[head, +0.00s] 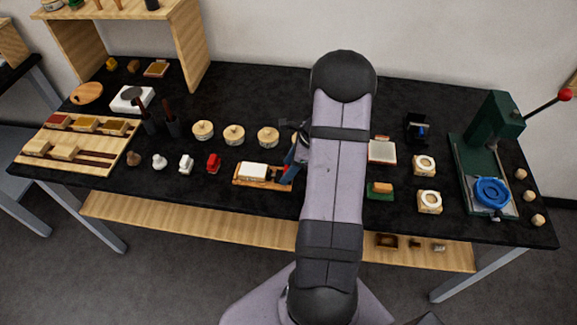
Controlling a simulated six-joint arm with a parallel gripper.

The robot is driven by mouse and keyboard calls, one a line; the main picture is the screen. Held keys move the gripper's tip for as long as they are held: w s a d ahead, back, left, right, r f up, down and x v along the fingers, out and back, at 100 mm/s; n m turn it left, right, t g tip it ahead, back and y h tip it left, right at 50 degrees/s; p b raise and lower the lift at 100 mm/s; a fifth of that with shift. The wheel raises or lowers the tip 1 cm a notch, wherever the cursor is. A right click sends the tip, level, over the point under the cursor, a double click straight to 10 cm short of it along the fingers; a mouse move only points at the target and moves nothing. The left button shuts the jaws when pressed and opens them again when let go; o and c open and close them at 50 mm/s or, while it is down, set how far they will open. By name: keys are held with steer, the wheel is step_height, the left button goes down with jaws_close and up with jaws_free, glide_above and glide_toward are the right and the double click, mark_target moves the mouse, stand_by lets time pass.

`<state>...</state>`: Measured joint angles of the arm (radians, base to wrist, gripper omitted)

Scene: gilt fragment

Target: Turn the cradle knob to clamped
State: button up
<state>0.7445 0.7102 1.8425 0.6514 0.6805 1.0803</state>
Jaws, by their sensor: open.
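The cradle (240,181) looks like a low wooden base with a white block (258,170) lying on it, at the front middle of the bench. Small red and dark parts (285,176) show at its right end. The knob and its setting cannot be made out. My gripper (291,161) is at that right end, partly hidden behind my own arm. Its blue and dark parts show close to the cradle. My gripper is open. I cannot tell whether it touches the knob or is around it.
Round wooden pots (234,135) stand behind the cradle, and a red piece (213,163) is to its left. A green press (490,135) with a red-tipped lever stands far right. Bare black bench (250,100) lies behind.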

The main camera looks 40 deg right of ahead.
steer(key=shift+c, duration=0.7)
steer(key=c, duration=0.9)
steer(key=shift+c, duration=0.2)
